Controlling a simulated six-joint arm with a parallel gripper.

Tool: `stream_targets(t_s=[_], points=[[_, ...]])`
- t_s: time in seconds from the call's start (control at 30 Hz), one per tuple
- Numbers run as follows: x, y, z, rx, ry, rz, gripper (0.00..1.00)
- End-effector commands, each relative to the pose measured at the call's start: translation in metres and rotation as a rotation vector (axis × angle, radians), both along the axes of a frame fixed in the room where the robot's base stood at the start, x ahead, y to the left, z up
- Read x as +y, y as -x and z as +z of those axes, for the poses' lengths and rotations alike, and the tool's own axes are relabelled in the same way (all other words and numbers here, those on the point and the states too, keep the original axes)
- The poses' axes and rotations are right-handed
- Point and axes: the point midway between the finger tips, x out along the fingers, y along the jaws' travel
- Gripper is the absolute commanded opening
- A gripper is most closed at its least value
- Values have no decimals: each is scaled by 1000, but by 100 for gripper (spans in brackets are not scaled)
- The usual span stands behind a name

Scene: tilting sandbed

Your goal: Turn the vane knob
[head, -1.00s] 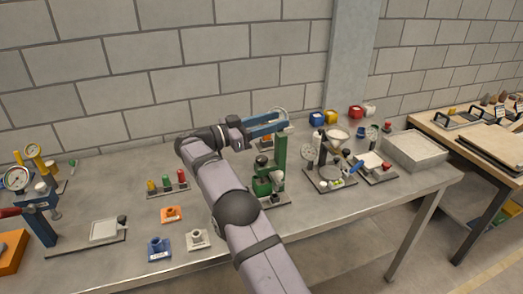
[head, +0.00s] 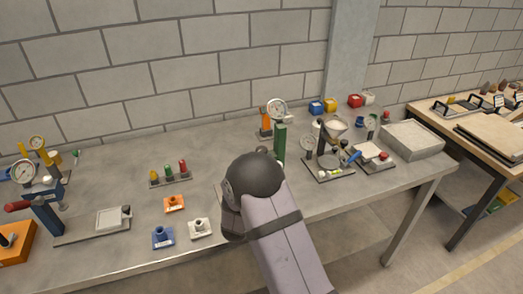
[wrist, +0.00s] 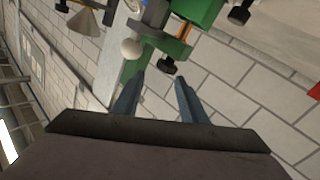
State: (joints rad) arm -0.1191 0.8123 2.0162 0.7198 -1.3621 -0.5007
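A green stand (head: 281,143) with a round gauge on top is at the middle of the bench, its lower part hidden behind my arm in the head view. In the wrist view the green device (wrist: 198,12) carries a small black knob (wrist: 168,66), a white ball (wrist: 132,48) and another black knob (wrist: 239,14). I cannot tell for certain which of these is the vane knob. My gripper (wrist: 161,78) is open and empty, with the small black knob just beyond its fingertips, apparently not touching. The gripper is hidden in the head view.
A hopper stand (head: 330,150) is just right of the green stand, with a grey box (head: 412,140) further right. Red, green and yellow pegs (head: 169,173), an orange block (head: 174,203) and a blue block (head: 163,237) sit to the left.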

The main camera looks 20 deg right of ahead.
Motion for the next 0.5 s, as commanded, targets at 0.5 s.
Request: stream_targets(t_s=[0.5], points=[[5,-5,-7,-136,-267,29,39]])
